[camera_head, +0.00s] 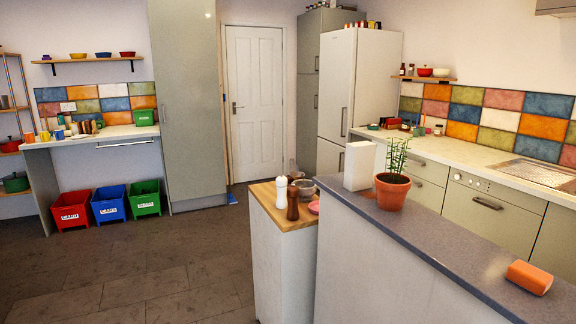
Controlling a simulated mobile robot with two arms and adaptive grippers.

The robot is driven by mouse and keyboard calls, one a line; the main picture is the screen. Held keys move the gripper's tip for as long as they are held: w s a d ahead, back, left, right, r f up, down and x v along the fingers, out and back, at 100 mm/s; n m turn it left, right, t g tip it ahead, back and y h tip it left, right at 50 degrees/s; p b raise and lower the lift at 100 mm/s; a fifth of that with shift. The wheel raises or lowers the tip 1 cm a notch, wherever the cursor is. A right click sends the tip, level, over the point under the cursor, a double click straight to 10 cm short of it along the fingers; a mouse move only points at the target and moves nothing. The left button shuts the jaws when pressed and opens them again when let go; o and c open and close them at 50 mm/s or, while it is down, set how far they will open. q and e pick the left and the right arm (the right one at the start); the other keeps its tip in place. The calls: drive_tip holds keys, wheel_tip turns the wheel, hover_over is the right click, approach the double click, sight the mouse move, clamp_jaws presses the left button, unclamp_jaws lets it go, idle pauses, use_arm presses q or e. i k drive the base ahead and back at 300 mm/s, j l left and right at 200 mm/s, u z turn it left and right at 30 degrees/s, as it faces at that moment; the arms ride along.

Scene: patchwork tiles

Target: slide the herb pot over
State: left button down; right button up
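The herb pot (392,192) is a terracotta pot with a thin green plant. It stands upright on the dark grey top (432,232) of a white counter, near the counter's far end. A white upright block (359,166) stands just behind it to the left. Neither of my grippers is in view.
An orange block-like object (529,277) lies nearer on the same top; bare surface separates it from the pot. A lower wooden-topped unit with a white mill (281,193) and a brown mill (293,203) adjoins on the left. Open tiled floor (150,265) lies left.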

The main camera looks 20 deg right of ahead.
sight(391, 188)
drive_tip(key=i+u, duration=0.2)
drive_tip(key=i, duration=0.3)
drive_tip(key=i+u, duration=0.25)
drive_tip(key=i, duration=0.25)
drive_tip(key=i+l+u, duration=0.2)
drive_tip(key=i, duration=0.3)
drive_tip(key=i+l+u, duration=0.25)
drive_tip(key=i, duration=0.25)
